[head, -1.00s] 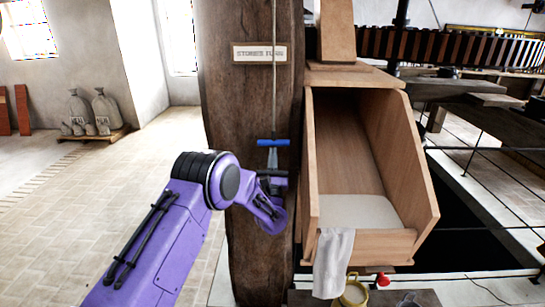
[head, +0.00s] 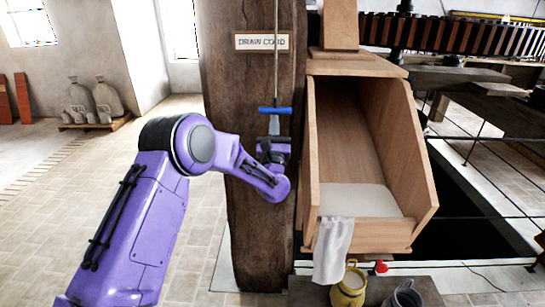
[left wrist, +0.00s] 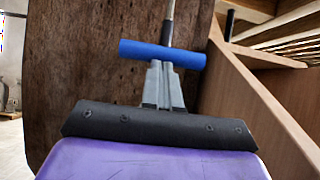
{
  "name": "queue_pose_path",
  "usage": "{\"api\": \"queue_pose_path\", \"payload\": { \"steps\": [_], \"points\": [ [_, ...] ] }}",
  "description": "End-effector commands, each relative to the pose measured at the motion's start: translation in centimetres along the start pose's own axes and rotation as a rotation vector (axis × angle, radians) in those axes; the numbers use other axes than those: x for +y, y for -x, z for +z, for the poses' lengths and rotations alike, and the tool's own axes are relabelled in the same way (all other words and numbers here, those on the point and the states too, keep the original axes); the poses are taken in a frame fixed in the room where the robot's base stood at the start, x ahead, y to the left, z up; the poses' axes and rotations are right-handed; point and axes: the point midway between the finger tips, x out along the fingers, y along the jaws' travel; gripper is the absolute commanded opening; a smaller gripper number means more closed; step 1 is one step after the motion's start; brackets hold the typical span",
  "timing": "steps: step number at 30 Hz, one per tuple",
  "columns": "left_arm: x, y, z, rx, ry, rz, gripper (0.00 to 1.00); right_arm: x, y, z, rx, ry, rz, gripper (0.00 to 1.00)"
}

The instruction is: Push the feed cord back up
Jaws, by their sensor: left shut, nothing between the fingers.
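The feed cord (head: 276,72) hangs straight down the front of a dark wooden post (head: 235,90). It ends in a blue crossbar handle (head: 274,110), level in the head view. My left gripper (head: 274,124) points up directly under the middle of the handle, shut and empty. In the left wrist view the handle (left wrist: 162,54) lies across just beyond the grey fingertips (left wrist: 163,72), which seem to touch its underside. The cord (left wrist: 168,12) goes up out of the picture. My right gripper is not in view.
A sign (head: 262,42) on the post reads "DRAW CORD". A wooden hopper (head: 425,175) with pale contents stands right of the post, a white cloth (head: 333,250) over its front. A yellow jug (head: 349,288) stands below.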

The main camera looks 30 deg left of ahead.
Motion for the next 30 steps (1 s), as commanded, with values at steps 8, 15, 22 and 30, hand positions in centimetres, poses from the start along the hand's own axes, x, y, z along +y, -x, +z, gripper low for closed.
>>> {"api": "queue_pose_path", "payload": {
  "steps": [8, 15, 22, 30],
  "points": [
    [-1.1, 6.5, -3.3, 0.011, 0.005, -0.018, 0.0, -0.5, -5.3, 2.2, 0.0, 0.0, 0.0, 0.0],
    [-0.8, 11.6, -3.0, 0.011, 0.002, -0.013, 0.0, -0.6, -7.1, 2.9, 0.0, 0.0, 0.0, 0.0],
    [-0.7, 12.7, -2.7, 0.011, 0.001, -0.011, 0.0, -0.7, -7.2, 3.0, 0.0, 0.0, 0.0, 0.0],
    [-1.5, 12.8, -3.4, 0.042, -0.299, -0.064, 0.0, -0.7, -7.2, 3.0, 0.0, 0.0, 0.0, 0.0]
  ]
}}
